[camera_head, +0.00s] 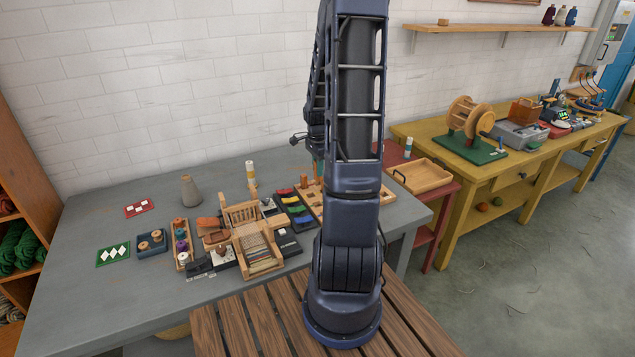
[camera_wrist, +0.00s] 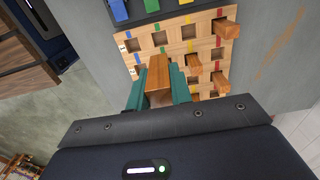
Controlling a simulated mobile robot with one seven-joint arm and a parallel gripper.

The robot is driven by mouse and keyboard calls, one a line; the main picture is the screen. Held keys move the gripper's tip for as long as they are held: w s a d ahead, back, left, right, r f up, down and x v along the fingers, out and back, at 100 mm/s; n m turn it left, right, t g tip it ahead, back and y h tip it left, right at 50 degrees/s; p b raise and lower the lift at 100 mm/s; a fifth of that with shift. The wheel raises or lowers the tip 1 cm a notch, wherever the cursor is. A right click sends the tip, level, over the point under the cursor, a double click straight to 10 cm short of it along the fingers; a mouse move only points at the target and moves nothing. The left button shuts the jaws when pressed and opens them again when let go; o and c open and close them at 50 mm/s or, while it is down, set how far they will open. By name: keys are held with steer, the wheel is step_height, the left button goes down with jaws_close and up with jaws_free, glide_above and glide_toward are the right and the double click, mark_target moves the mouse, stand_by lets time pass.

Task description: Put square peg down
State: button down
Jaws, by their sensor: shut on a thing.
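I cannot tell whether the held peg is in a hole or above one. In the head view my arm hides part of the board (camera_head: 374,191) and most of the gripper.
A dark tray with coloured pieces (camera_head: 294,208) lies left of the board. A wooden frame (camera_head: 259,250), spool trays and a grey cone (camera_head: 190,190) crowd the grey table (camera_head: 100,300). A red table with a wooden tray (camera_head: 424,178) stands to the right.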

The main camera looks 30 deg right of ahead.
steer(key=shift+r, duration=3.2)
steer(key=w+a+n, duration=0.3)
steer(key=w+a, duration=0.3)
steer(key=a, duration=0.5)
steer(key=w+a+r+n, duration=0.1)
steer(key=w+a+n, duration=0.3)
steer(key=a, duration=0.6)
steer(key=w+a+n, duration=0.2)
steer(key=w+a, duration=0.5)
steer(key=a, duration=0.4)
steer(key=n, duration=0.9)
glide_above(119, 252)
step_height(119, 252, down, 21)
steer(key=shift+f, duration=0.15)
steer(key=c, duration=1.3)
jaws_free()
steer(key=shift+o, duration=0.2)
